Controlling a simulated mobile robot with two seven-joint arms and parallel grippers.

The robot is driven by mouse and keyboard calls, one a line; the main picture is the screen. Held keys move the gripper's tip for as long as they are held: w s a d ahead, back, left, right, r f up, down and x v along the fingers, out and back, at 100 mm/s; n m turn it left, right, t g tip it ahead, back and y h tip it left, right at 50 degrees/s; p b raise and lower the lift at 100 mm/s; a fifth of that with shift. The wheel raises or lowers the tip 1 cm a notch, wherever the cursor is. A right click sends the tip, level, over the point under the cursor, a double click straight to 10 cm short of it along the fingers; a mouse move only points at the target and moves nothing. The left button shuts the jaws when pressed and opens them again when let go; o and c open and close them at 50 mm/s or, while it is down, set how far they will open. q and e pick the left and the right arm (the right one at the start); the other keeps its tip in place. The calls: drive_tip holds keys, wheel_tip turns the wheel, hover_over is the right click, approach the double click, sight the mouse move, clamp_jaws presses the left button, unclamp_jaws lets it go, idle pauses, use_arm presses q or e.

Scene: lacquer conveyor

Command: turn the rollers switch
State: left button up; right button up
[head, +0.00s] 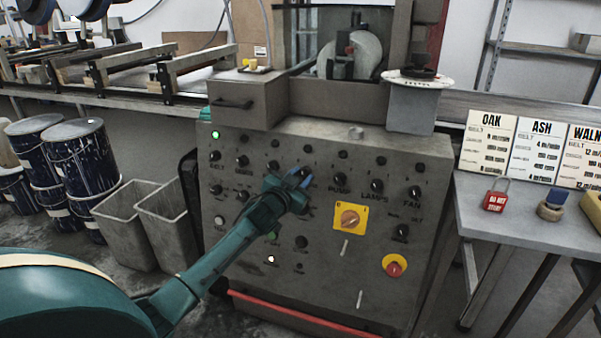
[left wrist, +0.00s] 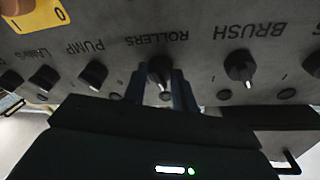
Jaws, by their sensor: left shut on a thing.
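The rollers switch is a small black knob (left wrist: 160,72) under the label ROLLERS, which appears upside down in the left wrist view. A pale pointer mark shows at the knob's lower edge there. My left gripper (left wrist: 162,90) has one blue finger on each side of the knob and is shut on it. In the head view the left gripper (head: 302,179) is at the panel's knob row, left of the PUMP knob (head: 340,182), and hides most of the rollers switch. My right gripper is in neither view.
The BRUSH knob (left wrist: 240,67) and the PUMP knob flank the rollers switch closely. On the grey panel (head: 330,270) are a yellow-backed rotary switch (head: 349,218) and a red stop button (head: 394,266). A side table (head: 540,222) with speed cards stands at right.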

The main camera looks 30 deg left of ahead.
use_arm(q)
drive_tip(key=m+p, duration=0.1)
drive_tip(key=m+h+p, duration=0.1)
drive_tip(key=m, duration=0.1)
drive_tip(key=m+p, duration=0.2)
drive_tip(key=shift+a+r+g, duration=0.1)
drive_tip(key=shift+r+g, duration=0.2)
drive_tip(key=shift+m+p, duration=0.3)
drive_tip(key=shift+m, duration=0.2)
drive_tip(key=shift+m+p, duration=0.3)
drive_tip(key=shift+m, duration=0.5)
drive_tip(key=shift+m+g+h+p, duration=0.3)
drive_tip(key=shift+m+p, duration=0.3)
drive_tip(key=shift+p, duration=0.1)
drive_tip(key=shift+m+p, duration=0.35)
drive_tip(key=shift+m, duration=0.35)
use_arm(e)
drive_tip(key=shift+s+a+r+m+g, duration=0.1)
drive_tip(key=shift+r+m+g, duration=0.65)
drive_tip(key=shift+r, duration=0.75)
use_arm(q)
drive_tip(key=shift+f, duration=0.1)
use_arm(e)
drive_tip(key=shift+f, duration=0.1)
